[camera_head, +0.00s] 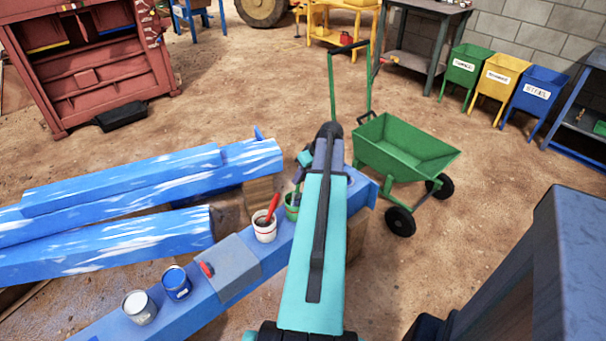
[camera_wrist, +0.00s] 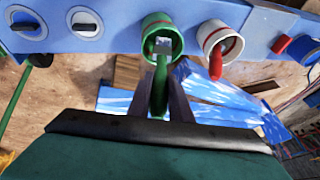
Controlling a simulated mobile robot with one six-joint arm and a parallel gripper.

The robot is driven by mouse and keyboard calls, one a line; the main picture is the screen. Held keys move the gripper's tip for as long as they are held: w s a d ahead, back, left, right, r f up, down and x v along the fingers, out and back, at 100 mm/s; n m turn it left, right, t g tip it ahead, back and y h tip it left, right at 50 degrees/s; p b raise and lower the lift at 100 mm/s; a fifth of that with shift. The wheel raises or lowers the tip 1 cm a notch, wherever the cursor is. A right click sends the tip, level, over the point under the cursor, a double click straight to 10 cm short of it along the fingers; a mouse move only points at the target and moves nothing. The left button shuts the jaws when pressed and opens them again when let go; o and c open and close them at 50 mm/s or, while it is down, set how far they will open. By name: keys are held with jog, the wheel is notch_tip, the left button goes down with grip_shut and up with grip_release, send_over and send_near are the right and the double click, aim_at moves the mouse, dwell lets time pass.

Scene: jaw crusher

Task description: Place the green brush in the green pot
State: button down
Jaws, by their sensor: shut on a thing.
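The green pot (camera_head: 292,207) stands on the blue beam, partly hidden by my arm. In the wrist view the green pot (camera_wrist: 149,20) is at the top middle, its opening facing the camera. My gripper (camera_wrist: 162,88) is just below it in that view, shut on the handle of the green brush (camera_wrist: 159,82). The brush's pale metal head (camera_wrist: 163,45) overlaps the pot's opening. I cannot tell how far the head is inside the pot or whether it touches the wall.
A white pot (camera_head: 265,235) with a red brush (camera_head: 273,207) stands close beside the green pot. A blue can (camera_head: 176,284), a white can (camera_head: 139,308) and a grey plate (camera_head: 230,268) are further along the beam. A green wheelbarrow (camera_head: 405,147) stands right of my arm.

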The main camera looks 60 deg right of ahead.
aim_at(301, 184)
jog(key=shift+f+b, duration=0.85)
jog(key=shift+f, duration=1.1)
jog(key=c, duration=1.5)
grip_release()
jog(key=shift+c, duration=0.2)
jog(key=shift+s+d, duration=0.15)
jog(key=shift+s, duration=0.9)
jog(key=shift+s+d, duration=0.1)
jog(key=shift+s, duration=0.95)
jog(key=shift+w, duration=0.1)
